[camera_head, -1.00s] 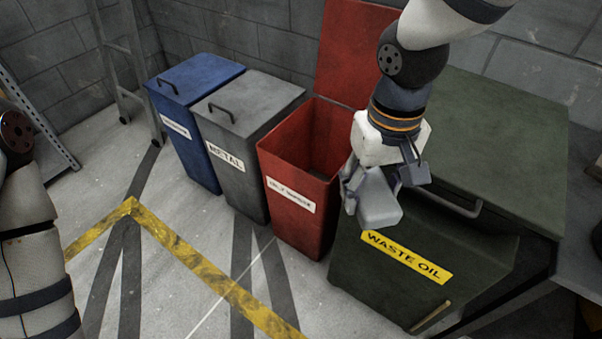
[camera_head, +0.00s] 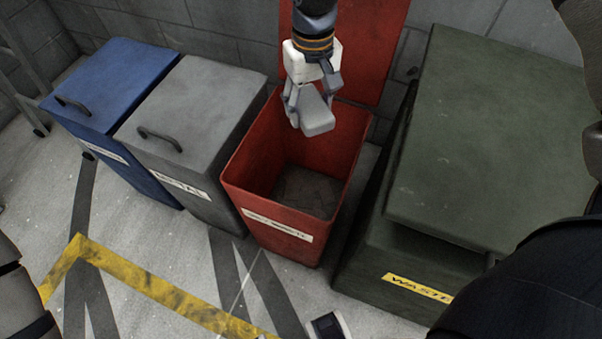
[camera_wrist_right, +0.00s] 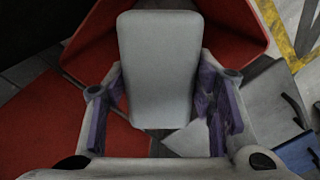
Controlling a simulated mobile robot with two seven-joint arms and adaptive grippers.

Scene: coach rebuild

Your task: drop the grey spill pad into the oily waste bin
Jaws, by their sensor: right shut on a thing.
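The grey spill pad (camera_head: 318,121) is a small, light grey, rounded block. My right gripper (camera_head: 311,101) is shut on it and holds it over the back part of the red bin's open mouth. My left gripper is not in view; part of my left arm shows at the lower left.
A grey lidded bin (camera_head: 200,90) and a blue lidded bin (camera_head: 115,80) stand shut to the left. A large green waste oil container (camera_head: 490,130) stands close on the right. Yellow floor tape (camera_head: 150,285) marks the clear floor in front.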

